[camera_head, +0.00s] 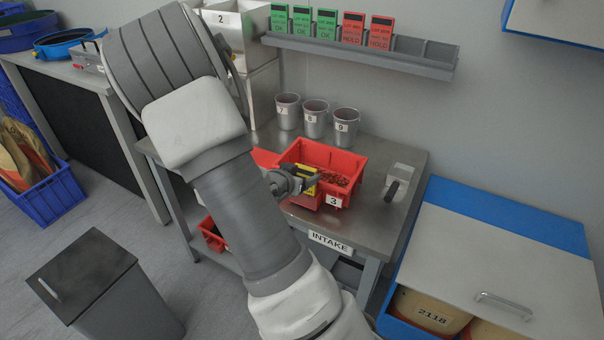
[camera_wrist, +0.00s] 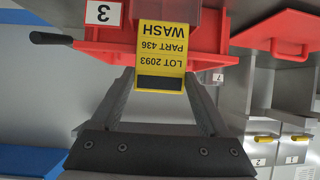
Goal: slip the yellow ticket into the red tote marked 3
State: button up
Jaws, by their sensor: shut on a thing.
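The red tote marked 3 (camera_head: 348,165) stands on the metal table with dark small parts inside. Its white 3 label and red front show inverted in the wrist view (camera_wrist: 102,12). The yellow ticket (camera_head: 306,178) is at the tote's front, left of the 3 label. In the wrist view the ticket (camera_wrist: 161,52) reads LOT 2093, PART 436, WASH. My gripper (camera_head: 291,183) is shut on the ticket's dark-barred end. The ticket's far end meets a darker, see-through patch on the tote front; I cannot tell how far it is inside.
Grey cups 7 (camera_head: 288,112), 8 and 9 stand behind the tote. A grey box with a black handle (camera_head: 392,190) is on the right. A wall rack (camera_head: 420,60) holds green and red cards.

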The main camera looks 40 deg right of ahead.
jog(key=shift+s+a+y+p, duration=0.1)
jog(key=shift+a+y+p, duration=0.15)
jog(key=shift+p, duration=0.3)
dwell(0.4)
jog(key=shift+d, duration=0.25)
dwell(0.6)
jog(key=shift+f+b, duration=1.1)
jog(key=shift+f, duration=0.3)
dwell(1.6)
jog(key=o, duration=1)
jog(key=shift+r, duration=0.1)
jog(key=shift+r+p, duration=3.7)
jog(key=shift+r, duration=0.25)
